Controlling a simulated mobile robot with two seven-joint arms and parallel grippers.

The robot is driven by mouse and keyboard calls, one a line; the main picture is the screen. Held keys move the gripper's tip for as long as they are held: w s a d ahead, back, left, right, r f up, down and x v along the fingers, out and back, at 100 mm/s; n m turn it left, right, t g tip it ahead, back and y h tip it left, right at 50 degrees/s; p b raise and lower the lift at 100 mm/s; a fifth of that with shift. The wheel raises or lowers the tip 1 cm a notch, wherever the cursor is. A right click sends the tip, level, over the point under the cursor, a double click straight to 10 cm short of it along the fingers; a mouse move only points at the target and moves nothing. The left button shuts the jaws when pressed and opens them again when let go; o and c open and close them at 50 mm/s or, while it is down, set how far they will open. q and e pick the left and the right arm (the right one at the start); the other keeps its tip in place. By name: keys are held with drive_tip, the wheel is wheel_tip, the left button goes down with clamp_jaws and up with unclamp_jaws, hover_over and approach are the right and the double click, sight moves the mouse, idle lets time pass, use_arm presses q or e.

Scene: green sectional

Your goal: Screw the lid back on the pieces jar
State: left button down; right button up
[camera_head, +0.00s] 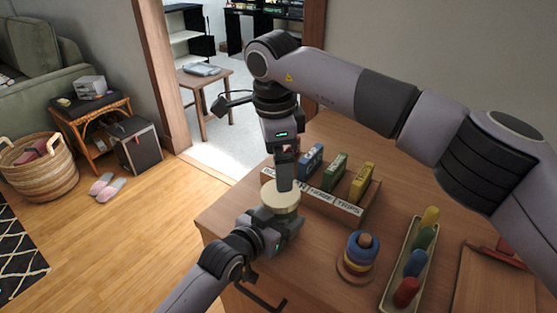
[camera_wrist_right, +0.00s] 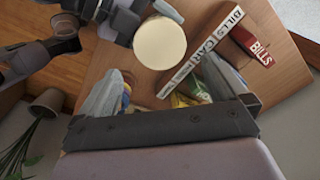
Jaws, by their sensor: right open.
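The round cream lid (camera_head: 280,197) is at the near left part of the table, directly above my left gripper (camera_head: 283,222). It also shows as a pale disc in the right wrist view (camera_wrist_right: 160,43). The jar body is hidden under the lid and behind my left gripper, whose fingers I cannot make out. My right gripper (camera_head: 285,185) points down just over the lid, its tips overlapping the lid's far edge in the head view. In the right wrist view its two fingers stand wide apart, and the lid lies beyond them, not clearly between them.
A wooden box (camera_head: 345,212) with labelled slots and blue, green and yellow blocks stands just behind. A ring stacker (camera_head: 358,258) and a tray (camera_head: 388,296) of coloured pegs are to the right. A red box marked BILLS (camera_wrist_right: 252,46) shows in the right wrist view.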

sight(281, 209)
drive_tip(key=shift+w+d+f, duration=0.1)
drive_tip(key=shift+w+f, duration=0.05)
drive_tip(key=shift+f, duration=1.9)
drive_tip(key=shift+w+d+f, duration=0.1)
drive_tip(key=shift+f, duration=1.9)
drive_tip(key=c, duration=0.7)
drive_tip(key=o, duration=0.7)
drive_tip(key=shift+r, duration=0.15)
drive_tip(key=shift+s+a+r, duration=0.15)
drive_tip(key=shift+r, duration=2)
